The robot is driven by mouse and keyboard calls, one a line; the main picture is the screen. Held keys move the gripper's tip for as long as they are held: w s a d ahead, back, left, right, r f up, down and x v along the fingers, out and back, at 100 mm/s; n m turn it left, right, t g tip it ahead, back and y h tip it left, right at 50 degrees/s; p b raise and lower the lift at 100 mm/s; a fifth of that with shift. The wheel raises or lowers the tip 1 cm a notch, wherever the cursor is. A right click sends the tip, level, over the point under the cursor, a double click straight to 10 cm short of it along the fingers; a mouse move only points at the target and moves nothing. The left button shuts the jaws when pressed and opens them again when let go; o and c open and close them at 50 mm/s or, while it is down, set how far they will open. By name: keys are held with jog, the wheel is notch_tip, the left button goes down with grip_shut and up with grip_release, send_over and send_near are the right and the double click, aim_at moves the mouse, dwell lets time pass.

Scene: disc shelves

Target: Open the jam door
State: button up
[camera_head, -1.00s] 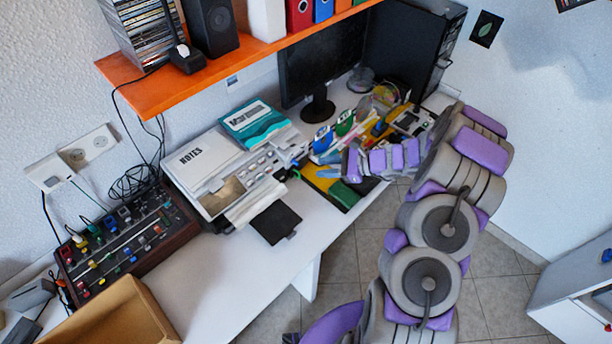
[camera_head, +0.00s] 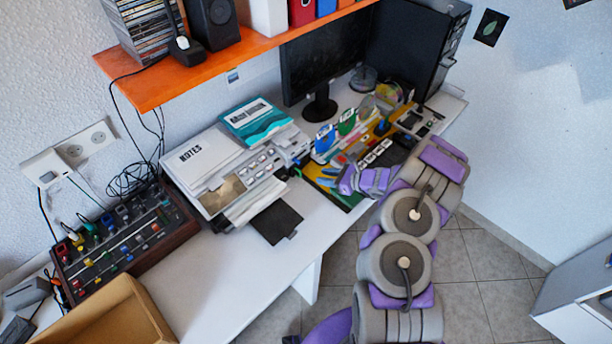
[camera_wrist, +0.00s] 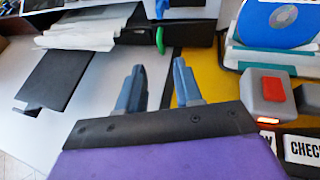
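A printer-like machine (camera_head: 230,195) with papers on top stands on the white desk. A black flap (camera_head: 276,222) sticks out at its front; it also shows in the wrist view (camera_wrist: 58,82). A small green lever (camera_wrist: 160,40) hangs at the machine's dark right end, below a blue piece (camera_wrist: 161,8). I cannot tell which part is the jam door. My gripper (camera_head: 345,182) is over the desk, right of the machine. In the wrist view its two blue-grey fingers (camera_wrist: 159,66) are apart with nothing between them, pointing toward the lever side.
A yellow board with a red-button box (camera_wrist: 273,92) and disc holders (camera_head: 325,138) lies right of the machine. A monitor (camera_head: 325,65) stands behind. A mixer (camera_head: 120,240) and cardboard box (camera_head: 110,315) are left. The orange shelf (camera_head: 230,50) overhangs. The desk front is clear.

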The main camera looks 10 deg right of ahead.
aim_at(304, 167)
jog(key=b+x, duration=0.1)
jog(key=x, duration=0.7)
jog(key=shift+w+a+f+b, duration=0.1)
jog(key=shift+w+a+b, duration=0.1)
jog(key=shift+a+b, duration=0.1)
jog(key=shift+c, duration=0.2)
jog(key=shift+d, duration=0.1)
grip_shut()
dwell(0.7)
